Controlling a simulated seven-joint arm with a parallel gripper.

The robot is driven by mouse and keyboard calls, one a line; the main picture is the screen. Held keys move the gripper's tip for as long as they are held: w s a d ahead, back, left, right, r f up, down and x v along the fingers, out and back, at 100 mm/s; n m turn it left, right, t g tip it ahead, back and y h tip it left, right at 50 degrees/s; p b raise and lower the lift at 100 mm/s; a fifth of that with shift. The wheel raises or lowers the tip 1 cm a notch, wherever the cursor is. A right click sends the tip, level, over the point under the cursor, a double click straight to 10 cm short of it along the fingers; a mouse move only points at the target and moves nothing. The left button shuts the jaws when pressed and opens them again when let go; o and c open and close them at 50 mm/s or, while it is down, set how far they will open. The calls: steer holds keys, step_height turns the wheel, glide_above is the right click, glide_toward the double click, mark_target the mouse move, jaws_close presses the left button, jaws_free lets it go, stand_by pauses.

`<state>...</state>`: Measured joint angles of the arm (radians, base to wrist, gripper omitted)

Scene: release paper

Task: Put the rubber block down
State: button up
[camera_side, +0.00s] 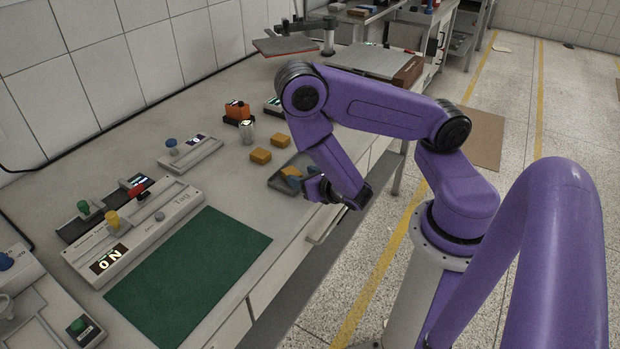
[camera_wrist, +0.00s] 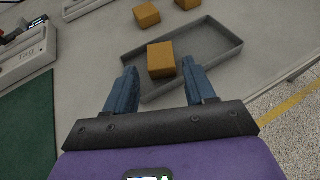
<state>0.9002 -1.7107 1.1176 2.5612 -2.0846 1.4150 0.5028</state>
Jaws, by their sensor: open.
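An orange-yellow rubber block (camera_wrist: 161,60) lies in a shallow grey tray (camera_wrist: 222,50). It also shows in the side view (camera_side: 291,171), partly hidden by my gripper. My gripper (camera_wrist: 159,68) is open, with its two blue fingers reaching down over the tray. In the wrist view the block appears between and just beyond the fingertips, with a gap visible on each side. I cannot tell exactly how high the fingertips are above the tray floor. In the side view my gripper (camera_side: 304,185) is over the tray (camera_side: 277,184), near the table's front edge.
Two more orange-yellow blocks (camera_side: 260,156) (camera_side: 280,140) rest on the table behind the tray. A small metal cylinder (camera_side: 248,134) and an orange device (camera_side: 238,111) stand farther back. A green mat (camera_side: 188,275) and grey control boxes (camera_side: 135,230) lie to the left.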

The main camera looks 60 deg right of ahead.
steer(key=shift+v, duration=1.15)
steer(key=s+d+r+m+g+h, duration=0.2)
steer(key=s+r+m+g+h, duration=0.25)
steer(key=r+m, duration=0.6)
steer(key=s+a+r+m+g+y, duration=0.5)
steer(key=s+a+m+g+y, duration=0.3)
steer(key=s+a+y, duration=0.2)
steer(key=s+a, duration=0.2)
steer(key=s, duration=0.1)
steer(key=shift+s+a+r, duration=0.15)
steer(key=shift+a+r, duration=0.05)
steer(key=shift+a, duration=0.05)
steer(key=shift+m, duration=0.25)
